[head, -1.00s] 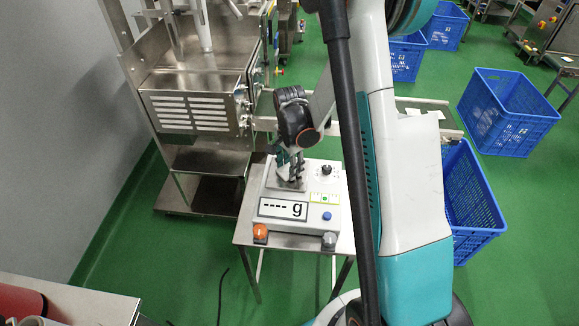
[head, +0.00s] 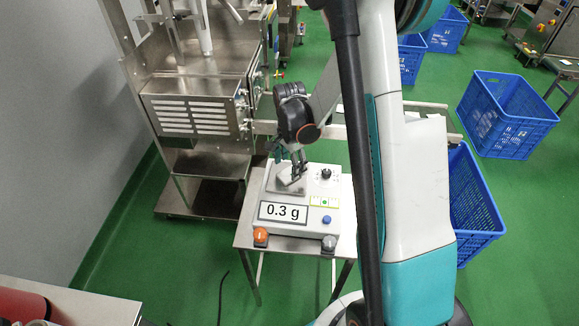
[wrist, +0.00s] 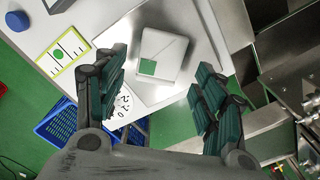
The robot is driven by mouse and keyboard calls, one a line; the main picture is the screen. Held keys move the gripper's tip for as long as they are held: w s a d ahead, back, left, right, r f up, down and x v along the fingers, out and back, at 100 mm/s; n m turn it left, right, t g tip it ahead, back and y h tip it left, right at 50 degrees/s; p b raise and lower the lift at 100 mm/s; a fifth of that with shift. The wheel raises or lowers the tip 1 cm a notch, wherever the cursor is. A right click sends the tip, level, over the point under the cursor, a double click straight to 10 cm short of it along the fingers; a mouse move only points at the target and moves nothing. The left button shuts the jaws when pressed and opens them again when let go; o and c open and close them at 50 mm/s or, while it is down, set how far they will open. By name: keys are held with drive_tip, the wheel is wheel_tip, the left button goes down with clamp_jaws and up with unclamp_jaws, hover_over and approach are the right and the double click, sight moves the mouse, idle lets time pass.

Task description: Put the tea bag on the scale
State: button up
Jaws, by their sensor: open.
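The white scale (head: 285,236) stands on a small metal table, and its display reads 0.3 g. The tea bag (wrist: 165,52), a pale square packet with a green-marked tag, lies on the scale's metal pan (wrist: 205,62) in the wrist view. In the head view, my gripper (head: 291,163) is right over the pan and partly hides it; the bag is too small there to make out clearly. In the wrist view, my gripper (wrist: 160,85) is open, with a finger on each side of the bag and a gap between.
The small metal table (head: 246,228) holds the scale close to its edges. A steel machine (head: 195,105) stands behind at the left. Blue crates (head: 505,115) stand on the green floor at the right. A bench with a red item (head: 20,304) is at the lower left.

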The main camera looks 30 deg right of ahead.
wheel_tip(320, 180, up, 9)
drive_tip(key=p, duration=0.3)
wheel_tip(320, 180, up, 14)
drive_tip(key=n+t, duration=0.3)
drive_tip(key=n, duration=0.5)
hover_over(290, 173)
drive_tip(key=s+a, duration=0.7)
drive_tip(key=s, duration=0.1)
drive_tip(key=s+a+r+n+t, duration=0.2)
drive_tip(key=s+n, duration=0.2)
drive_tip(key=s, duration=0.1)
drive_tip(key=s+a+r+n+t, duration=0.2)
drive_tip(key=s+n, duration=0.2)
drive_tip(key=s, duration=0.2)
drive_tip(key=shift+s+a+r, duration=0.15)
drive_tip(key=shift+r, duration=0.15)
